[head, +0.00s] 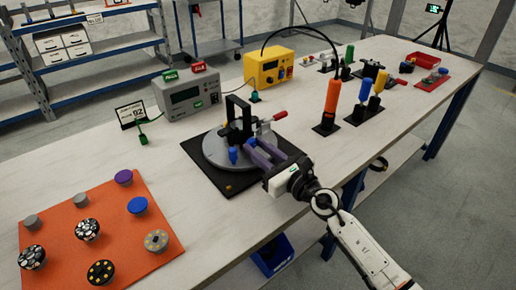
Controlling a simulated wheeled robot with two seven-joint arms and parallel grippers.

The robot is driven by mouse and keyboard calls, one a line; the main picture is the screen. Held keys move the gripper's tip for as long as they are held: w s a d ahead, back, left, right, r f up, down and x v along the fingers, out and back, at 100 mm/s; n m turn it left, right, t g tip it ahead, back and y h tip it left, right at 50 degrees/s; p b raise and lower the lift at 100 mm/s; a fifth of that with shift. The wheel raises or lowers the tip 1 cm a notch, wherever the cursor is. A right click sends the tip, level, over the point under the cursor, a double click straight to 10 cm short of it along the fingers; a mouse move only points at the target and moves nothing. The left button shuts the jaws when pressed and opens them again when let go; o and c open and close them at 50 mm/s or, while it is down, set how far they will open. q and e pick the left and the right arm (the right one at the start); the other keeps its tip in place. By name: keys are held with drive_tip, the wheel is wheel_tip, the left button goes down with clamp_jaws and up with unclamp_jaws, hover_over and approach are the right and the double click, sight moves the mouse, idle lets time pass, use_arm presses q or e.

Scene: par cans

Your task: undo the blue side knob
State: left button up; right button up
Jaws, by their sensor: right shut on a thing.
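A grey round turntable plate (205,151) sits on a black mat (205,180) on the bench. A dark upright bracket and fixture (237,112) stand on the plate. My right gripper (252,149) reaches in from the lower right at the fixture's near side. Its fingers are shut on the blue side knob (250,142), which shows only as a small blue patch at the fingertips. A second blue piece (233,155) stands on the plate just left of the fingers. A red-tipped lever (279,116) is behind the gripper. My left gripper is not in view.
An orange mat (110,225) with several round knobs lies at the front left. A grey meter box (188,94) and a yellow box (270,68) stand behind. An orange-handled tool (331,100) stands to the right, with a red tray (423,61) farther back.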

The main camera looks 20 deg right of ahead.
drive_tip(key=shift+n, duration=1.1)
drive_tip(key=o, duration=1.1)
drive_tip(key=shift+s, duration=0.1)
drive_tip(key=v, duration=1)
drive_tip(key=shift+s, duration=0.1)
